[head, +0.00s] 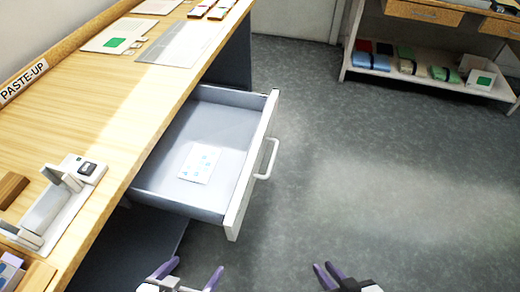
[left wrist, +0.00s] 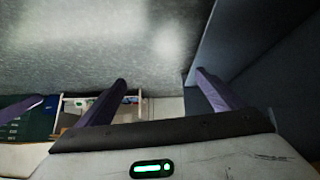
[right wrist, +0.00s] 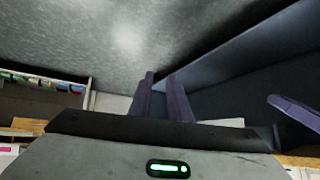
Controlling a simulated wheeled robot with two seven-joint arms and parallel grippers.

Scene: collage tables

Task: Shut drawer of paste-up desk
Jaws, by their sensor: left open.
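The paste-up desk (head: 120,90) is a wooden-topped desk on the left in the head view, with a PASTE-UP label. Its grey drawer (head: 232,115) is pulled well out to the right, with a white front and a white bar handle (head: 268,158). A white card with blue marks (head: 199,162) lies inside it. My left gripper (head: 192,271) is open and empty, below the drawer in the picture and apart from it. My right gripper (head: 326,267) has a narrow empty gap between its fingers, to the right of and below the handle in the picture, touching nothing.
A low shelf unit (head: 430,85) with folded coloured items stands at the back right. On the desk are a grey device (head: 60,205), cards (head: 118,36) and a ruled sheet (head: 185,45). The grey floor (head: 370,180) right of the drawer is clear.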

